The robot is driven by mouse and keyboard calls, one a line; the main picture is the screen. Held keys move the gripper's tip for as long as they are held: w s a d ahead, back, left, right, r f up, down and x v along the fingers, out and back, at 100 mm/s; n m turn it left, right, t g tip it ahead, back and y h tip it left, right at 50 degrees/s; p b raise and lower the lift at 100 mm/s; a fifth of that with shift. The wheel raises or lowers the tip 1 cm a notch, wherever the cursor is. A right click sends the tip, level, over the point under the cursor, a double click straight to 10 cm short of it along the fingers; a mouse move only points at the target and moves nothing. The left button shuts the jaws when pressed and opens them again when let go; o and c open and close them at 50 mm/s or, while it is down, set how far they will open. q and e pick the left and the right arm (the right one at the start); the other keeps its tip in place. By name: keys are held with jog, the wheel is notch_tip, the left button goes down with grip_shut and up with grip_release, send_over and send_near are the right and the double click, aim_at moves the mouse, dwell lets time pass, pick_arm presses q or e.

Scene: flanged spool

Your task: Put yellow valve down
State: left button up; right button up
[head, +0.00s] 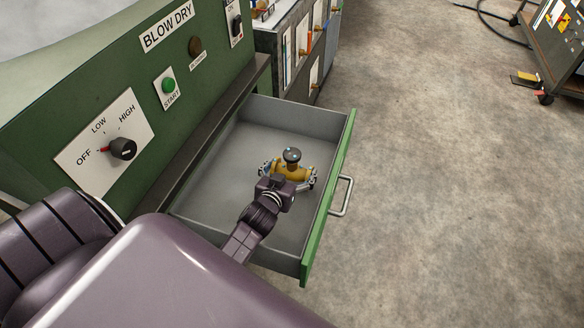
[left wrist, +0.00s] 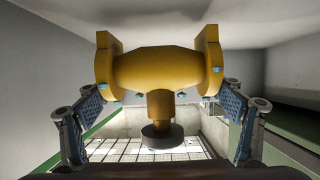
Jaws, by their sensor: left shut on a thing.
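The yellow valve (head: 291,172) has a flange at each end and a dark round cap on top in the head view. It is over the grey floor of an open drawer (head: 215,190), within its walls. My left gripper (head: 287,175) is shut on it, one finger at each end. In the left wrist view the valve (left wrist: 158,70) fills the upper middle between the two blue-padded fingers, its short stem pointing down in the picture. I cannot tell whether the valve touches the drawer floor. My right gripper is not in view.
The drawer's green front (head: 328,205) has a metal handle (head: 342,196). It juts from a green machine (head: 60,120) with a knob (head: 122,148) and a green start button (head: 168,86). Bare drawer floor lies around the valve. A cart (head: 560,50) stands far right on open concrete.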

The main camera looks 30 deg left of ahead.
pick_arm(q)
jog(key=o, duration=2)
jog(key=shift+s, duration=0.1)
jog(key=shift+r, duration=0.3)
jog(key=shift+r+p+v, duration=0.1)
jog(key=shift+p+v, duration=0.1)
jog(key=shift+v, duration=1.75)
jog(key=shift+r+p+v, duration=0.15)
jog(key=shift+v, duration=1.75)
